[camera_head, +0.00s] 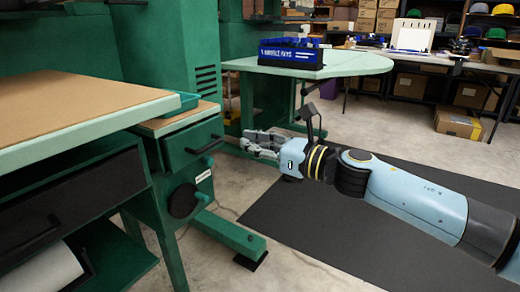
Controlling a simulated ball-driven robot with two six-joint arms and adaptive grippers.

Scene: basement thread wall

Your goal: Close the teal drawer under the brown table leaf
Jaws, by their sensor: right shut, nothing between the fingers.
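The teal drawer (184,148) sits under the brown table leaf (172,121), left of the picture's middle. Its front faces right, toward my arm, and carries a dark bar handle (207,146). How far the drawer stands out from its housing is hard to tell. My right gripper (247,142) comes in from the right, roughly level with the drawer front. It is shut and empty, with its fingertips pointing left at the drawer. A gap shows between the fingertips and the handle. My left gripper is out of view.
A larger brown-topped bench (60,105) with a black drawer stands at near left. A dark round knob (183,201) and green foot bar (228,233) sit below the drawer. A pale green table (345,66) holds a blue bin (291,55) behind. A dark mat (320,225) covers open floor.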

